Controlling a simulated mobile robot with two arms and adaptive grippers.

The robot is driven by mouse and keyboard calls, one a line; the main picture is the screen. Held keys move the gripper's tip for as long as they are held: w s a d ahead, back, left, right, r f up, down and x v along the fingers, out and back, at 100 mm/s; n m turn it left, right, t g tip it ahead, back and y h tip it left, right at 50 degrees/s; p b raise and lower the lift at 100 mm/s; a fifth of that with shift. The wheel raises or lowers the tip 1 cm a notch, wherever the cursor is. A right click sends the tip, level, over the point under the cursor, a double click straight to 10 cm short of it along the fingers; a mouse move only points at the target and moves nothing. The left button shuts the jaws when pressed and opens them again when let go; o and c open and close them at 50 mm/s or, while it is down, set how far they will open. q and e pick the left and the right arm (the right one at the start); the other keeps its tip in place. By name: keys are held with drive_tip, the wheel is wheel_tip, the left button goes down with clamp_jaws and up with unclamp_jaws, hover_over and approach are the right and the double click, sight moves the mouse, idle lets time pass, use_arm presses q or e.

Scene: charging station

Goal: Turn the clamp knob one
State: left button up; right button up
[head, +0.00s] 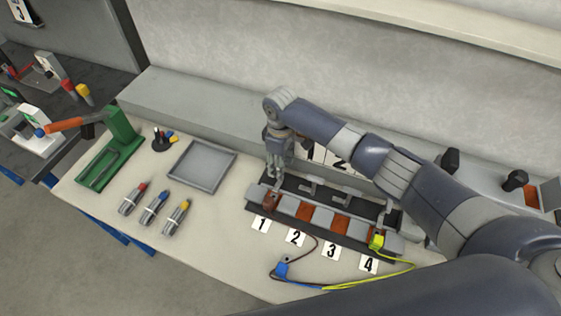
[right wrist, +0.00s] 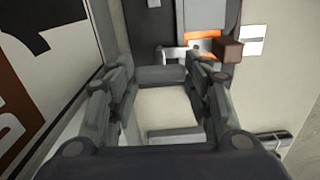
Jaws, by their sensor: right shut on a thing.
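The clamp rail (head: 339,225) on the bench has several stations, with number cards 1 to 4 in front. At station one, a brown block (head: 271,201) sits on the rail; it also shows in the right wrist view (right wrist: 230,50). My right gripper (head: 278,177) points down just behind that block. In the right wrist view, a light grey clamp part (right wrist: 178,53) shows between the fingertips (right wrist: 163,72), beside an orange pad (right wrist: 203,40). The gripper is shut on the clamp knob one, whose gripped part is mostly hidden by the fingers. My left gripper is out of view.
A yellow-green plug (head: 377,241) is at station four, its cable trailing forward. A blue connector (head: 282,270) lies in front. The wall ledge rises close behind.

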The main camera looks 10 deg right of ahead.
drive_tip(key=shift+n, duration=0.3)
idle(0.4)
drive_tip(key=o, duration=1)
drive_tip(key=shift+o, duration=0.2)
